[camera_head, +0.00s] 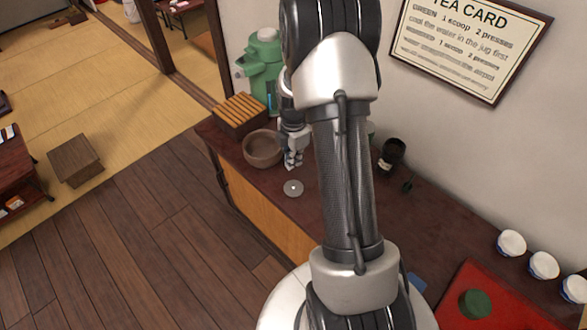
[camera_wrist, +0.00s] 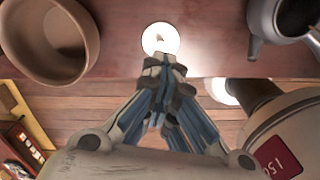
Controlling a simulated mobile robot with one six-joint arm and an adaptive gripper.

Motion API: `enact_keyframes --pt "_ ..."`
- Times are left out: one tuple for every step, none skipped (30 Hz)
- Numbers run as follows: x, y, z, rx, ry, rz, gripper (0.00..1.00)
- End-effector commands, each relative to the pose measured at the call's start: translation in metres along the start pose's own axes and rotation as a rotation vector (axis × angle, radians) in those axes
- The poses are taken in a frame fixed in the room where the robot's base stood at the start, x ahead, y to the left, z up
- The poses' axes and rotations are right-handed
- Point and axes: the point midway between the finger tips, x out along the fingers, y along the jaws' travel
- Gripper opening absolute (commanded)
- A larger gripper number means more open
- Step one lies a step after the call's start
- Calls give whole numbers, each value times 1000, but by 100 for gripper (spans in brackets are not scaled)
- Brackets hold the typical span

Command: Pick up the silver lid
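The silver lid (camera_head: 293,188) is a small round disc with a tiny knob. It lies flat on the dark counter (camera_head: 273,205) near its front edge. In the wrist view the lid (camera_wrist: 161,32) shows bright, just beyond my fingertips. My gripper (camera_head: 292,165) points down above the counter, a little behind the lid in the head view. In the wrist view my gripper (camera_wrist: 167,63) has its fingertips together with nothing visible between them. It appears apart from the lid.
A brown bowl (camera_head: 262,148) stands close beside the lid; it also shows in the wrist view (camera_wrist: 88,45). A grey pot with a spout (camera_wrist: 262,25) stands on the other side. A slatted wooden box (camera_head: 240,114), a green dispenser (camera_head: 264,65) and a black jar (camera_head: 392,157) stand farther back.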

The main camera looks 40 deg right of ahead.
Motion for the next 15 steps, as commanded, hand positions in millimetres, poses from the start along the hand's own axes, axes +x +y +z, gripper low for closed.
enact_keyframes --pt "-17 1 0 0 -1 3 0" --pt "-24 0 0 0 -1 3 0" --pt "-32 1 0 0 -1 3 0" --pt "-38 1 0 0 -1 3 0" --pt "-43 0 0 0 -1 2 0" --pt "-49 0 0 0 -1 2 0" --pt "-53 0 0 0 -1 2 0" --pt "-57 0 0 0 -1 2 0" --pt "-62 0 0 0 0 0 0" --pt "-64 0 0 0 0 0 0" --pt "-67 0 0 0 0 1 0" --pt "-70 0 0 0 0 1 0" --pt "-71 0 0 0 0 1 0" --pt "-72 0 0 0 0 0 0" --pt "-74 0 0 0 0 0 0"
